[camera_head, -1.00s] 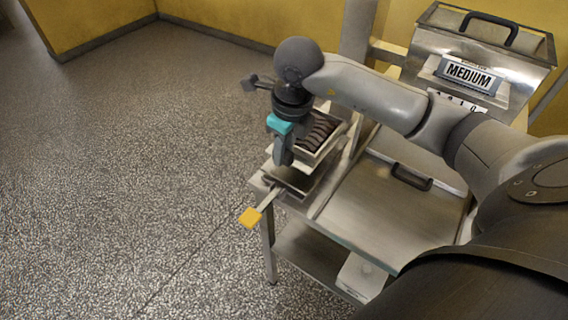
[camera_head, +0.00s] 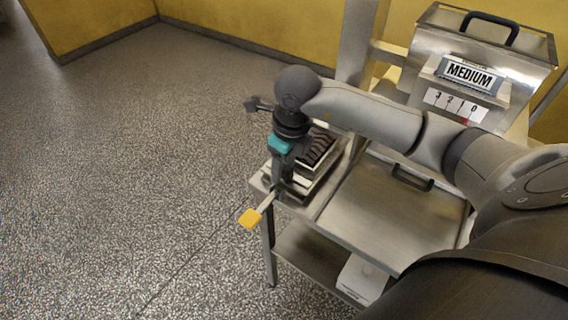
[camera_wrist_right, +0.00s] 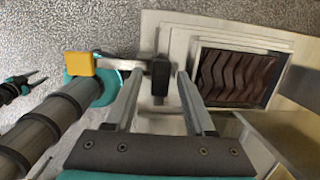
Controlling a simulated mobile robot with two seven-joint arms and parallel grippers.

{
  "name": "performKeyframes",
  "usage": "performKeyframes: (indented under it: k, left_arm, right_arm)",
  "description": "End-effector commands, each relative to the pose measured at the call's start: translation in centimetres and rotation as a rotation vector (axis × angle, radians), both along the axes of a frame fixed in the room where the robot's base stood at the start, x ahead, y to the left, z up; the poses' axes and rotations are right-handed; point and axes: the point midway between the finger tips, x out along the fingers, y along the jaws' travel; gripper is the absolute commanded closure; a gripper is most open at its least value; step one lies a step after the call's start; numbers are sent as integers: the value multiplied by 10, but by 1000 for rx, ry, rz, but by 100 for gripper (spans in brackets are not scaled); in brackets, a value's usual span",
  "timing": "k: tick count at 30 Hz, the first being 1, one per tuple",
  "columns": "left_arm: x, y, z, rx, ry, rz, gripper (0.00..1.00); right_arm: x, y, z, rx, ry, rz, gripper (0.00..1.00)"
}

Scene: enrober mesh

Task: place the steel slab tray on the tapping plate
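The steel slab tray (camera_head: 327,163) holds a dark wavy slab and appears to rest on the pale tapping plate (camera_head: 293,196). In the right wrist view the tray (camera_wrist_right: 278,105) is right of my fingers, over the stepped edge of the plate (camera_wrist_right: 150,32). My right gripper (camera_head: 281,186) is low at the tray's near end. In the wrist view the right gripper (camera_wrist_right: 161,82) has its fingers either side of a black block (camera_wrist_right: 160,76), with a visible gap at each side.
A bar with a yellow knob (camera_head: 250,218) sticks out at the stand's near-left corner; the knob (camera_wrist_right: 80,63) is close to my fingers. A steel lid with a dark handle (camera_head: 411,178) is to the right. A machine labelled MEDIUM (camera_head: 468,73) stands behind. Floor at left is clear.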

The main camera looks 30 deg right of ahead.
Motion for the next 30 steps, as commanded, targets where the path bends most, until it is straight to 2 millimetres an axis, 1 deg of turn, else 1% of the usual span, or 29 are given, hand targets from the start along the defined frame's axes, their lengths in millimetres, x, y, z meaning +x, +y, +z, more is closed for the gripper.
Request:
performKeyframes:
  k: [8, 11, 14, 21, 24, 27, 30]
  left_arm:
    - [0, 0, 0, 0, 0, 0, 50]
    - [0, 0, 2, 0, 0, 0, 50]
    - [0, 0, 3, 0, 0, 0, 50]
    - [0, 0, 8, 0, -1, 0, 50]
    - [0, 0, 9, 1, -1, 0, 50]
    - [1, 0, 11, 1, -1, 0, 50]
    - [1, 0, 11, 1, -1, 0, 50]
  right_arm:
    - [0, 0, 1, 0, 0, 0, 42]
    - [0, 0, 6, 0, -2, 0, 42]
    - [-2, -1, 21, -1, -6, 2, 42]
    - [-10, -2, 73, -1, -6, 1, 42]
    - [-13, -2, 92, 0, -7, 0, 42]
    - [-15, -2, 107, 0, -4, 0, 42]
    - [-17, -2, 115, -1, -3, -1, 42]
